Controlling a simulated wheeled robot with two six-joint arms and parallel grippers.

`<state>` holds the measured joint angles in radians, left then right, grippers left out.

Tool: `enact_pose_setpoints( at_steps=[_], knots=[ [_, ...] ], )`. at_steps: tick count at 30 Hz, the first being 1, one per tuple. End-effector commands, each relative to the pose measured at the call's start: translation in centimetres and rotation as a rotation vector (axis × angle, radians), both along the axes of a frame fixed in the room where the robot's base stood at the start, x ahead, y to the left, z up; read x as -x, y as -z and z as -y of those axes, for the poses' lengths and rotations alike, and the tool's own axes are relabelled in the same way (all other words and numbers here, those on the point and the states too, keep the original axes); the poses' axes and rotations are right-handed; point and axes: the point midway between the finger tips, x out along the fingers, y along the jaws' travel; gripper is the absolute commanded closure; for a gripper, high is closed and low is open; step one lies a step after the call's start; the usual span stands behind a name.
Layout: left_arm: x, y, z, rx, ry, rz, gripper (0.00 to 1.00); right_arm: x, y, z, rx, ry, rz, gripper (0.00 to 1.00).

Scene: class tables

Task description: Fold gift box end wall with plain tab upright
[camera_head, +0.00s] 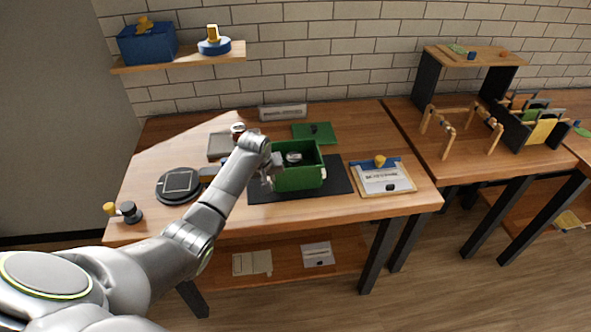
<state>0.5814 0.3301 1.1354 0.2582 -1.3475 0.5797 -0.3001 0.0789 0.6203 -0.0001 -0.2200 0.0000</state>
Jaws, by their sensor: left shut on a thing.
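A green gift box (297,180) stands on a black mat (338,175) in the middle of the wooden table. Its far, right and front walls look upright, and a pale tab shows on its front right side. A small grey and white thing shows inside it. My left gripper (272,172) is at the box's left end, shut on what looks like the left end wall. The gripper and wrist hide most of that end wall, so I cannot tell its exact tilt. My right gripper is not in view.
A round dark device (179,186) and small knobs (130,212) lie at the left. A clipboard (384,178) lies right of the mat. A green board (314,132) and a sign (283,112) are behind the box. The table's front right is clear.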

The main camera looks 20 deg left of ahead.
Motion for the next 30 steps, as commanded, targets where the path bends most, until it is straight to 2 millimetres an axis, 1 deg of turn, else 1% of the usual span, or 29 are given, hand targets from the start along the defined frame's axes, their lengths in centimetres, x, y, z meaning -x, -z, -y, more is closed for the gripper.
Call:
enact_pose_setpoints(
  at_steps=[2, 6, 15, 22, 29, 30],
  knots=[
    [-0.2, -0.3, 0.5, -0.039, 0.001, -0.029, 1.0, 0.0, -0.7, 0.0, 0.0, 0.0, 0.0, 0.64],
    [-0.5, -0.2, 1.0, -0.097, 0.001, -0.064, 1.0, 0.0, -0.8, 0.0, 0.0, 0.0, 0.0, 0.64],
    [-0.5, -0.2, 1.0, -0.114, 0.0, -0.071, 1.0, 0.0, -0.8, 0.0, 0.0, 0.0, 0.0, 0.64],
    [-1.0, -0.1, 1.8, -0.189, 0.001, -0.119, 1.0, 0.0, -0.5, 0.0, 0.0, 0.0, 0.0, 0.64],
    [-1.1, -0.2, 1.8, -0.207, -0.001, -0.128, 1.0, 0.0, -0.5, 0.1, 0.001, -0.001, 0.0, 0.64],
    [-1.1, -0.3, 1.8, -0.207, 0.0, -0.127, 0.87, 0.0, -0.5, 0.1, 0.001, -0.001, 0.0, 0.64]
  ],
)
